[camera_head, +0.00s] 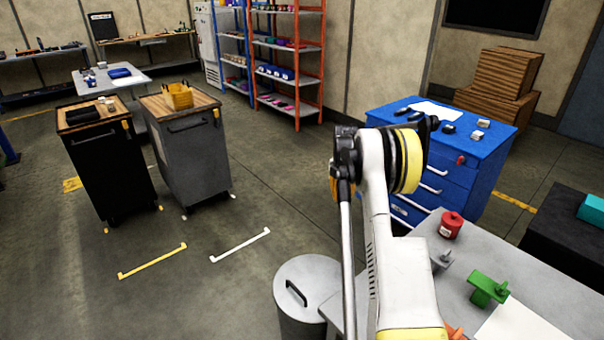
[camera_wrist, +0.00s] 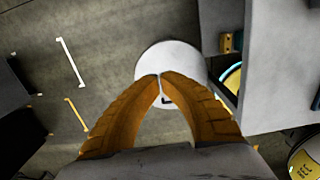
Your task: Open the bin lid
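The bin (camera_head: 303,325) is a grey round can standing on the floor at the lower middle of the head view. Its round grey lid (camera_head: 318,272) lies flat on top, with a dark bar handle (camera_head: 296,293) on it. In the wrist view the pale lid (camera_wrist: 170,58) shows beyond my gripper (camera_wrist: 160,76). The two orange fingers meet at their tips, with nothing visible between them. A small dark piece of the handle shows just below the tips, between the fingers. The gap between fingertips and lid cannot be judged.
A grey table (camera_head: 545,290) stands right of the bin, bearing a red can (camera_head: 451,225) and a green part (camera_head: 488,288). A blue drawer cabinet (camera_head: 470,165) stands behind. Two carts (camera_head: 190,155) stand at left. Open floor with yellow and white marks lies left of the bin.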

